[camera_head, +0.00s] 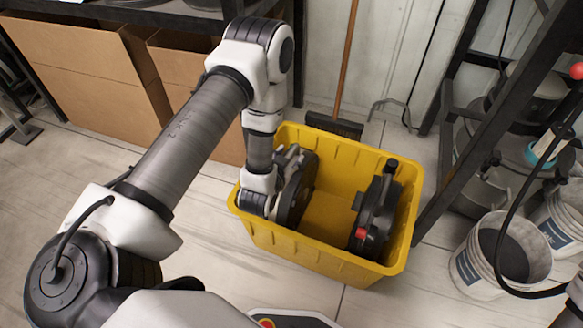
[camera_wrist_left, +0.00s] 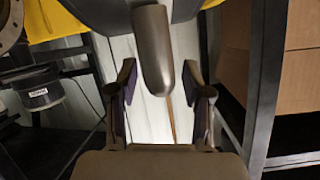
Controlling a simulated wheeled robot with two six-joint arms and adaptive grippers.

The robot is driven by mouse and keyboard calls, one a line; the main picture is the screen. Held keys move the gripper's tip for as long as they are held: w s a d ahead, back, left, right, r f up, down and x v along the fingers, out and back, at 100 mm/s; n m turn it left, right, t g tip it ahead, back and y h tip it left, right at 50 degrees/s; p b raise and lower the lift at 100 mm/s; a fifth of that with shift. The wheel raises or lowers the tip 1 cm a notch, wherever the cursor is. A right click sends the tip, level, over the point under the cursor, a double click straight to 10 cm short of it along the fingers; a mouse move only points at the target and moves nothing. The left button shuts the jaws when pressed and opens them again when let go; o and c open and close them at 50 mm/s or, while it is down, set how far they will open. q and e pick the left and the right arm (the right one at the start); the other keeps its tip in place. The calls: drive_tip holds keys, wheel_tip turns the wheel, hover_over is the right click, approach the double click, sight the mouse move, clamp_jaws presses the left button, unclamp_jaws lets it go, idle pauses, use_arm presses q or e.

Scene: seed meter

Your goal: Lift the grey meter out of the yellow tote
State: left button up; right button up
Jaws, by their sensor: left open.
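The yellow tote (camera_head: 330,155) stands on the floor. The grey meter (camera_head: 300,195) is upright in its left part, a dark round body partly hidden by my arm. My left gripper (camera_head: 284,162) is at the tote's left side, close against the meter; its fingers are hard to make out there. In the left wrist view my left gripper (camera_wrist_left: 160,75) is open, with one finger on each side of a rounded grey part (camera_wrist_left: 153,45), apparently of the meter. Gaps show on both sides of it. My right gripper is not in view.
A second, black meter with a red knob (camera_head: 361,233) is in the tote's right part, with bare tote floor between. A broom (camera_head: 335,124) stands behind the tote. Cardboard boxes (camera_head: 85,55) are at left. A dark metal rack and white buckets (camera_head: 490,265) are at right.

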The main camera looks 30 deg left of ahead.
use_arm(q)
drive_tip(key=shift+x, duration=1.1)
drive_tip(key=shift+s, duration=0.1)
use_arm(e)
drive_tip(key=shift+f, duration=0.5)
use_arm(q)
clamp_jaws()
drive_tip(key=shift+r, duration=0.1)
wheel_tip(320, 180, up, 33)
drive_tip(key=p, duration=2.2)
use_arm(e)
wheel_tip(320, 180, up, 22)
use_arm(q)
drive_tip(key=shift+r, duration=0.1)
